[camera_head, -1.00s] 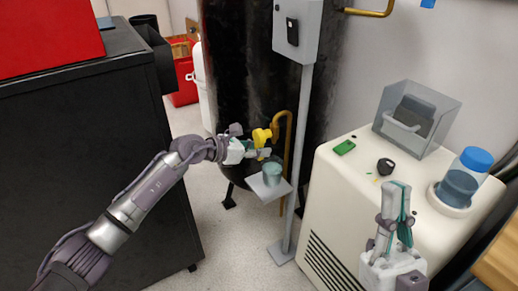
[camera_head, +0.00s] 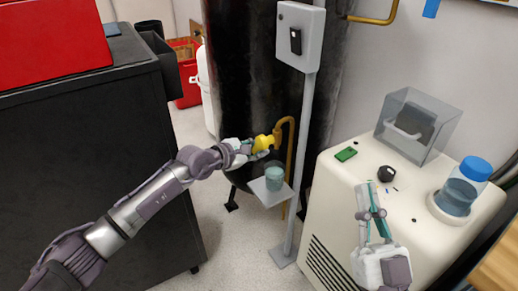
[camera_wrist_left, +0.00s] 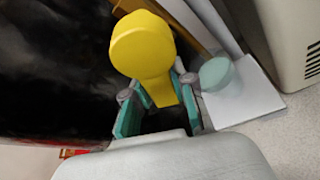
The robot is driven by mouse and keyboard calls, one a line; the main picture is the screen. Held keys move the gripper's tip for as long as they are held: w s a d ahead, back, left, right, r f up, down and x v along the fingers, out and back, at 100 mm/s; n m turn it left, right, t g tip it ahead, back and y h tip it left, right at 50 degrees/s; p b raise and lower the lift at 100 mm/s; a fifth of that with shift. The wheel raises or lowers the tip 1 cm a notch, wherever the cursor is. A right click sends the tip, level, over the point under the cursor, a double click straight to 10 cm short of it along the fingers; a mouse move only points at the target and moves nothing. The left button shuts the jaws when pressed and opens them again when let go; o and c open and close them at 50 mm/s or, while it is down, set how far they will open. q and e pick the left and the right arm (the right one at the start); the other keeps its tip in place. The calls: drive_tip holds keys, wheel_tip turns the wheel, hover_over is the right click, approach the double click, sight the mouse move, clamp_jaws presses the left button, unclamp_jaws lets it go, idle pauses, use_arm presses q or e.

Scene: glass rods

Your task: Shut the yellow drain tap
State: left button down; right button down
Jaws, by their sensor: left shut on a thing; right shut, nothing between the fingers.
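The yellow drain tap (camera_head: 263,143) sits on the lower part of the black tank (camera_head: 254,82), beside a brass pipe. In the left wrist view the tap's rounded yellow handle (camera_wrist_left: 141,45) faces the camera, and its narrow part runs down between the fingers. My left gripper (camera_head: 247,148) is shut on the tap; it also shows in the left wrist view (camera_wrist_left: 160,100). My right gripper (camera_head: 370,200) is shut and empty, above the front of the white cabinet. The tap's outlet is hidden.
A small shelf (camera_head: 262,197) with a teal cup (camera_head: 274,178) is just below the tap, on a grey post (camera_head: 299,150). The white cabinet (camera_head: 325,215) carries a clear bin (camera_head: 410,118), a green block (camera_head: 346,154) and a blue-capped jar (camera_head: 461,186). A black cabinet (camera_head: 95,160) stands left.

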use_arm(q)
drive_tip(key=shift+a, duration=0.1)
use_arm(e)
drive_tip(key=shift+w+f+g, duration=0.3)
drive_tip(key=shift+f+g, duration=0.05)
drive_tip(key=shift+g, duration=0.05)
use_arm(q)
drive_tip(key=c, duration=0.9)
unclamp_jaws()
drive_tip(key=shift+c, duration=0.2)
drive_tip(key=shift+a+r, duration=0.1)
drive_tip(key=v, duration=1.1)
drive_tip(key=shift+s, duration=0.45)
drive_tip(key=shift+a, duration=0.1)
